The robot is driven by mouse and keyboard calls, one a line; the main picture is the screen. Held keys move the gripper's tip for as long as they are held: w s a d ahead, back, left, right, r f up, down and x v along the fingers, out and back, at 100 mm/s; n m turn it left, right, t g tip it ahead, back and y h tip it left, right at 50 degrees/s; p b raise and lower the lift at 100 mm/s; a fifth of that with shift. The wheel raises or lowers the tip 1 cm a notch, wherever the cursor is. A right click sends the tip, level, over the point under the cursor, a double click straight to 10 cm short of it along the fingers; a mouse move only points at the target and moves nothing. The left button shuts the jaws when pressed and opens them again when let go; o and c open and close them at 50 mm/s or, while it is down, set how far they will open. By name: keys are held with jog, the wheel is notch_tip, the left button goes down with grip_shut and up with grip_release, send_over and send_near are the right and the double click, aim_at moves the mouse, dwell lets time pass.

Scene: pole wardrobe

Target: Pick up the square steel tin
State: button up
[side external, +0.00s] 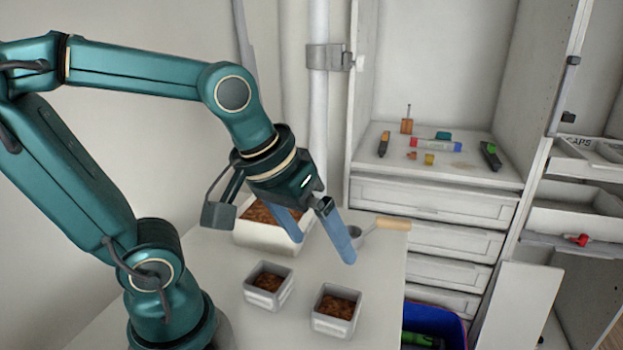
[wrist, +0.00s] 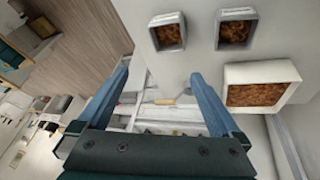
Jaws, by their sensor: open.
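Two small square tins of pale grey, filled with brown crumbly stuff, stand on the table: a left tin (side external: 265,298) and a right tin (side external: 331,325) in the side view. I cannot tell which of them is the steel one. Both show at the top of the wrist view, one tin (wrist: 153,38) left of the other tin (wrist: 219,30). My gripper (side external: 325,245) is open and empty, above the table behind the tins and apart from them. In the wrist view my gripper (wrist: 160,73) has both fingers spread with nothing between them.
A larger white box (side external: 267,240) of brown stuff stands behind my gripper. A scoop with a wooden handle (side external: 392,223) lies at the table's right edge. A blue bin (side external: 437,316) sits below that edge. Wardrobe drawers (side external: 432,201) stand beyond, with small items on top.

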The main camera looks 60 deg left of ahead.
jog(key=w+f+n+g, duration=0.2)
jog(key=w+f+n, duration=0.1)
jog(key=w+f, duration=0.1)
jog(key=g, duration=0.3)
send_near(337, 302)
jog(key=shift+s+d+f+n, duration=0.25)
jog(key=shift+s+d, duration=0.1)
jog(key=shift+d, duration=0.3)
jog(key=shift+s+d+f+n, duration=0.2)
jog(key=shift+s+d, duration=0.15)
jog(key=shift+d, duration=0.25)
jog(key=shift+s+f, duration=0.15)
jog(key=shift+f, duration=2.85)
jog(key=c, duration=1.5)
jog(key=shift+o, duration=0.2)
jog(key=shift+r, duration=0.2)
